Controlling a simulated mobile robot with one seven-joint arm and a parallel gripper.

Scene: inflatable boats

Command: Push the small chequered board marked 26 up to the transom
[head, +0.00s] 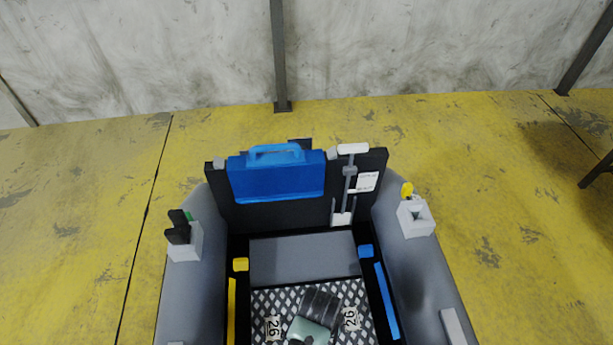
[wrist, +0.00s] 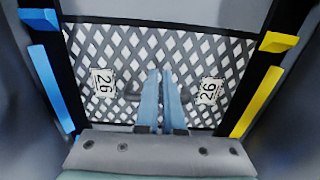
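The small chequered board (head: 345,297), black and white with a 26 label at each side, lies flat on the boat's floor. It also shows in the wrist view (wrist: 130,50). The transom (head: 300,210), a dark upright panel, stands at the boat's far end. A plain grey panel lies between the board and the transom. My gripper (head: 318,303) is over the middle of the board, between the labels. In the wrist view its two pale blue fingers (wrist: 161,72) lie close together with nothing seen between them. Whether the tips touch the board is unclear.
Grey inflatable tubes flank the board: left (head: 190,290) and right (head: 425,280). A yellow strip (head: 232,310) and a blue strip (head: 387,300) run beside it. A blue handled plate (head: 275,178) hangs on the transom. The plain grey panel (head: 300,258) is clear.

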